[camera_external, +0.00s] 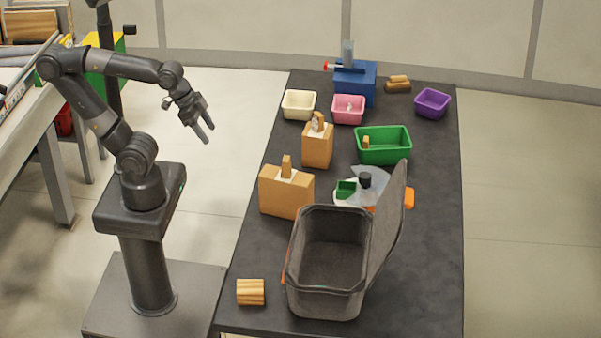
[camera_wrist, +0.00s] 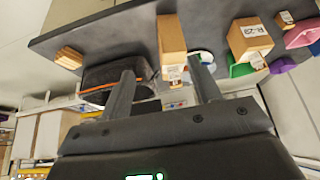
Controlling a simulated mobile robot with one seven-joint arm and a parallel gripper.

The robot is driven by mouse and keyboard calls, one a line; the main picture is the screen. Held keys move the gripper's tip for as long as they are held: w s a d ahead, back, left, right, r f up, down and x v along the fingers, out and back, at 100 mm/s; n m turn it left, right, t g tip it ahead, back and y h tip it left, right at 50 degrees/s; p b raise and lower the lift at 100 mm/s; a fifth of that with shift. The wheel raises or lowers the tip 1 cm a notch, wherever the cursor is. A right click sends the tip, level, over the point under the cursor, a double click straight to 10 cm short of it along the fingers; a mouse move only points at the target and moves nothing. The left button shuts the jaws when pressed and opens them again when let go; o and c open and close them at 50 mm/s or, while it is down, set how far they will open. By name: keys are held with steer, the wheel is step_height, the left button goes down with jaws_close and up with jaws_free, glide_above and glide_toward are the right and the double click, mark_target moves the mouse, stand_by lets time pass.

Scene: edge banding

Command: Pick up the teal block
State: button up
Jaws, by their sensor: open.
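No block shows as clearly teal. The closest in colour is a small green block (camera_external: 346,189) in the external view, beside a grey and white round device with a black knob (camera_external: 365,180), in the middle of the table. In the wrist view I cannot make this block out. My gripper (camera_external: 207,132) is open and empty, in the air left of the table and well away from the block. Its two spread fingers also show in the wrist view (camera_wrist: 161,68), with nothing held between them.
The dark table (camera_external: 436,245) holds an open grey bin (camera_external: 325,290) with its lid up, tan boxes (camera_external: 287,195) and (camera_external: 317,150), and a green tray (camera_external: 383,157). Cream (camera_external: 299,105), pink (camera_external: 348,110) and purple (camera_external: 432,103) bins and a blue vise (camera_external: 357,85) stand farther back.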

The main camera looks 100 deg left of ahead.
steer(key=w+d+m+g+h, duration=0.1)
steer(key=w+d+m, duration=0.45)
steer(key=w, duration=0.55)
steer(key=w+d+m+g+h, duration=0.1)
steer(key=w+d+m, duration=0.3)
steer(key=w+d, duration=0.5)
steer(key=w+d+f+m+g+h, duration=0.1)
steer(key=w+d+f+m, duration=0.1)
steer(key=w+d+f, duration=0.4)
steer(key=w+d+f+m+g+h, duration=0.1)
steer(key=w+d+f+m+h, duration=0.1)
steer(key=w+d+f, duration=0.4)
steer(key=w+d+f+m+g+h, duration=0.1)
steer(key=w+d+f+m, duration=0.3)
steer(key=f, duration=0.5)
steer(key=shift+w+d+f+m+g+h, duration=0.15)
steer(key=shift+w+d, duration=0.45)
steer(key=shift+w, duration=0.25)
steer(key=shift+w+d+f+m+g+h, duration=0.1)
steer(key=shift+w+d+f+g+h, duration=0.05)
steer(key=shift+w+d, duration=0.6)
steer(key=x, duration=0.5)
steer(key=shift+s+d, duration=0.1)
steer(key=c, duration=1.1)
